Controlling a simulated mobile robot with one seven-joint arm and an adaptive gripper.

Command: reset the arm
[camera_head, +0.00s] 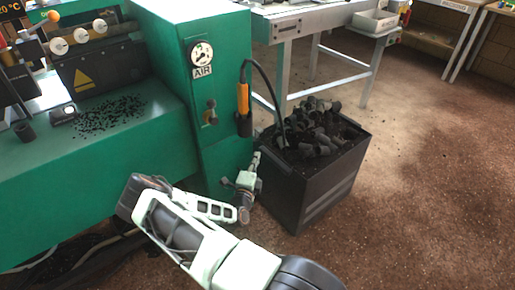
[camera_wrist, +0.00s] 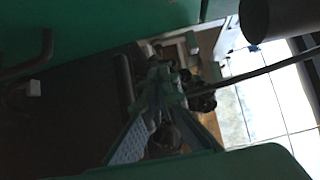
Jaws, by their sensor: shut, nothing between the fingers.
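My arm reaches in from the bottom of the head view and folds back at its elbow beside the green machine. My gripper (camera_head: 256,158) shows small and dark at the arm's end. It is shut and empty. It is between the machine's green side and the left edge of the dark bin (camera_head: 322,190). I cannot tell whether it touches either one.
The green machine (camera_head: 222,140) stands at the left, with black bits (camera_head: 110,115) scattered on its ledge. An orange-handled tool (camera_head: 242,92) hangs on its side, its black hose curving towards the bin. The bin holds many dark plugs (camera_head: 315,130). Brown floor (camera_head: 430,180) is free at right.

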